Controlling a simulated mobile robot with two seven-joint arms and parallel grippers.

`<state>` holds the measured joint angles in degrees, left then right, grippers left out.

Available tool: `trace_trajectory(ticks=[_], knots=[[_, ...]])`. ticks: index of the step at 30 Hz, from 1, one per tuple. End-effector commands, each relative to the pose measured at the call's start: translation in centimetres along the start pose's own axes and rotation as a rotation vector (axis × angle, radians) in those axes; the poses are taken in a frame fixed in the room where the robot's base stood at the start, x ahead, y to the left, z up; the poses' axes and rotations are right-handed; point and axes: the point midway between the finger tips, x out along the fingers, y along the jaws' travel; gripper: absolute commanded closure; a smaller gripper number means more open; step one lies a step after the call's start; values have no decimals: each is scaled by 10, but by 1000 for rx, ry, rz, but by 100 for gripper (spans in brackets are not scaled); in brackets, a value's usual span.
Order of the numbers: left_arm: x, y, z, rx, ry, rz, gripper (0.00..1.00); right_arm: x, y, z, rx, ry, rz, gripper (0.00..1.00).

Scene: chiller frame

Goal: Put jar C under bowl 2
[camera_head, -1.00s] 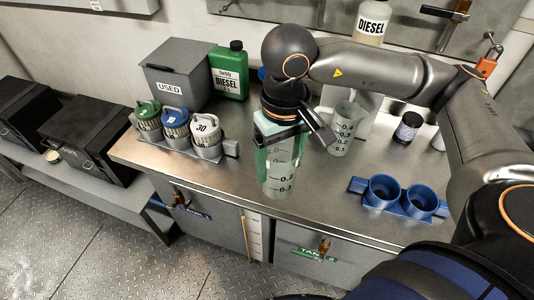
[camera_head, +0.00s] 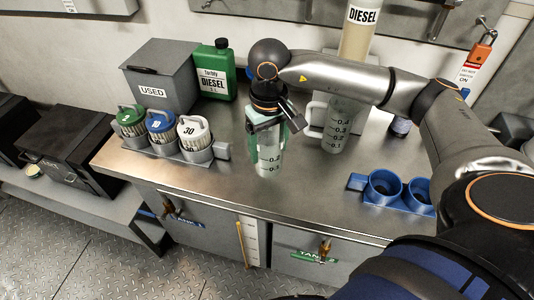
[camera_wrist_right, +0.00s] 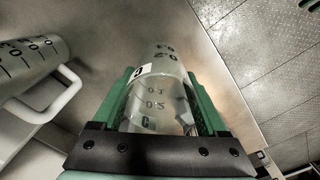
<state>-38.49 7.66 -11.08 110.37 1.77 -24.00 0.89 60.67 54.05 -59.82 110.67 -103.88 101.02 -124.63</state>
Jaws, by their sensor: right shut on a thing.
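Jar C (camera_head: 268,162) is a clear upright cylinder with dark graduation marks. My right gripper (camera_head: 266,138) is shut around it over the middle of the steel counter. I cannot tell whether its base touches the counter. In the right wrist view the jar (camera_wrist_right: 157,95), marked with a C, sits between the green fingers of my right gripper (camera_wrist_right: 162,100). Below the counter's front edge, an amber fitting (camera_head: 324,250) hangs by a green TANK label; I cannot tell whether it is bowl 2. My left gripper is not in view.
A clear jug (camera_head: 337,130) with a white handle stands right of the jar. A filter rack (camera_head: 190,153), grey USED box (camera_head: 160,80) and green diesel can (camera_head: 213,75) are at left. A blue twin-cup holder (camera_head: 392,190) is at right. The front counter strip is clear.

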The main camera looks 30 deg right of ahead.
Motion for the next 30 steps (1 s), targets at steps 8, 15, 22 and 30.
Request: trace_trajectory(ticks=[8,15,22,30], knots=[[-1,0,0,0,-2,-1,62,19,2,-11,-1,-2,0,80],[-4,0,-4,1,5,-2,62,44,2,-11,-1,1,0,80],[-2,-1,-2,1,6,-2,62,46,2,-11,0,2,-1,80],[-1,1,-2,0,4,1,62,47,2,-11,0,1,0,4]])
